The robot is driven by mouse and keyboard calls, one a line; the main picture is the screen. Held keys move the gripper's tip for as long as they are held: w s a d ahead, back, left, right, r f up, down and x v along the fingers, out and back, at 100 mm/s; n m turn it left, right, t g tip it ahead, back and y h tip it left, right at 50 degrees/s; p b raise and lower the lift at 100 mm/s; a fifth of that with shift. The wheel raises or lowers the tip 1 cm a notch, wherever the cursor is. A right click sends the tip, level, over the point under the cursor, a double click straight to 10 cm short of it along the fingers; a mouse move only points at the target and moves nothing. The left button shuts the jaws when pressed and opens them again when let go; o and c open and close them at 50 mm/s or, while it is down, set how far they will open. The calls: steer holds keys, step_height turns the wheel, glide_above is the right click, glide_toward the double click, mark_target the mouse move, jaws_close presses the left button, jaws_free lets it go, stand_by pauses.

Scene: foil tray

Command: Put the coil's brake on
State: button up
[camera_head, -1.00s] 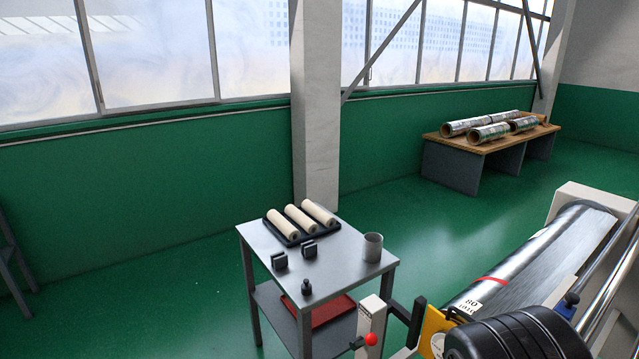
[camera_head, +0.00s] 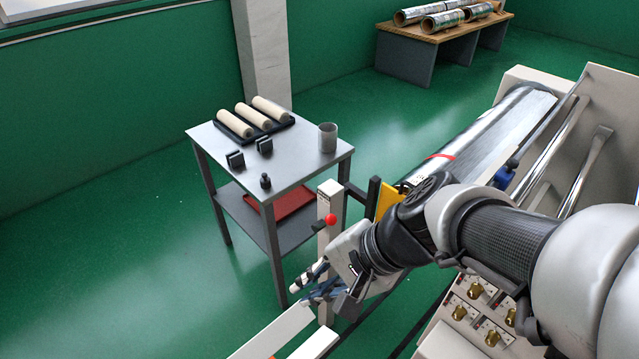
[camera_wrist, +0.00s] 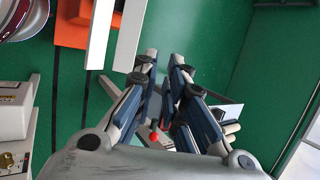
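The silvery coil (camera_head: 485,138) lies on the machine at the right, with a red band near its close end. A red ball knob (camera_head: 330,219) sits on a short dark lever at a pale upright post (camera_head: 324,252) beside the machine. In the wrist view the red knob (camera_wrist: 154,136) shows between the finger bases, beyond them. My gripper (camera_head: 301,283) is low and in front of the post, apart from the knob. In the wrist view my gripper (camera_wrist: 164,66) is open and empty, with a gap between its fingertips. My arm hides the coil's close end.
A grey table (camera_head: 208,135) holds a black tray of cream rolls, black blocks, a dark knobbed piece and a grey cup (camera_head: 328,138). A red tray (camera_head: 280,203) lies on its lower shelf. White beams (camera_head: 273,331) lie below my gripper. Green floor is clear at left.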

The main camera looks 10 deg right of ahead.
steer(key=w+f+m, duration=0.1)
steer(key=w+m, duration=0.1)
steer(key=w+f+m+t+y, duration=0.1)
steer(key=w+m, duration=0.1)
steer(key=w+f+m, duration=0.1)
steer(key=w+m, duration=0.1)
steer(key=shift+a+f+y+b, duration=0.1)
steer(key=shift+f+y+b, duration=0.15)
steer(key=shift+y+b, duration=0.15)
jaws_close()
steer(key=w+d+f+m+t+h+b, duration=0.1)
steer(key=w+d+f+m+t+h, duration=0.15)
steer(key=w+d+f+m, duration=0.55)
steer(key=w+d+f+m+t+h+b, duration=0.1)
steer(key=w+d+f+m+t, duration=0.2)
steer(key=d+f+m, duration=0.5)
steer(key=m+b, duration=0.3)
glide_toward(324, 224)
steer(key=f, duration=0.2)
steer(key=a+f, duration=0.1)
steer(key=f, duration=0.1)
steer(key=shift+w, duration=0.15)
steer(key=shift+r+g+h, duration=0.1)
steer(key=shift+g+h, duration=0.15)
